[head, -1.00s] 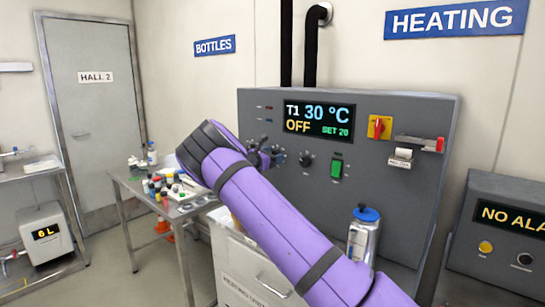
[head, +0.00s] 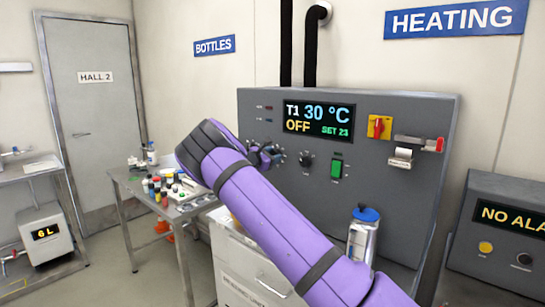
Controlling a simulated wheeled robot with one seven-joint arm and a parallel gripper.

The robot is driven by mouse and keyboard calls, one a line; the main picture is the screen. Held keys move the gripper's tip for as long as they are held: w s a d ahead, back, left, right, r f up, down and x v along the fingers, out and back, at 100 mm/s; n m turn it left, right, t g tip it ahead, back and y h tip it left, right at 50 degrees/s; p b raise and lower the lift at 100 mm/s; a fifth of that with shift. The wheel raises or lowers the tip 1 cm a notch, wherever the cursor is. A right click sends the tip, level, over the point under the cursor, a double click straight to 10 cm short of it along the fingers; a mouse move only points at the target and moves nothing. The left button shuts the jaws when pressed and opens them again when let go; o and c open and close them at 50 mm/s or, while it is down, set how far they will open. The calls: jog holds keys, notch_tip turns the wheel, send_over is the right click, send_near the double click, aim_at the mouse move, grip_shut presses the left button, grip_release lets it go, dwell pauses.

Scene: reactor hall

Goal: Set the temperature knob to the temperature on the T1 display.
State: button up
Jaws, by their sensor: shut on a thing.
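The T1 display (head: 319,119) on the grey heating panel reads "T1 30 °C", "OFF" and "SET 23". My gripper (head: 270,150) is at the left part of the panel, below and left of the display. A second dark round knob (head: 306,158) stands free just right of my gripper.
A green switch (head: 336,168), a red and yellow switch (head: 379,127) and a red-ended handle (head: 420,143) are further right on the panel. A blue-capped bottle (head: 364,233) stands in front. A bench with small bottles (head: 160,187) is at left.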

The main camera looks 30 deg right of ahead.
jog(key=m, duration=0.5)
jog(key=shift+s+f+m+y, duration=0.1)
jog(key=shift+m+y, duration=0.2)
dwell(0.4)
jog(key=o, duration=0.9)
jog(key=v, duration=1)
jog(key=shift+s+a, duration=0.15)
jog(key=shift+a, duration=0.2)
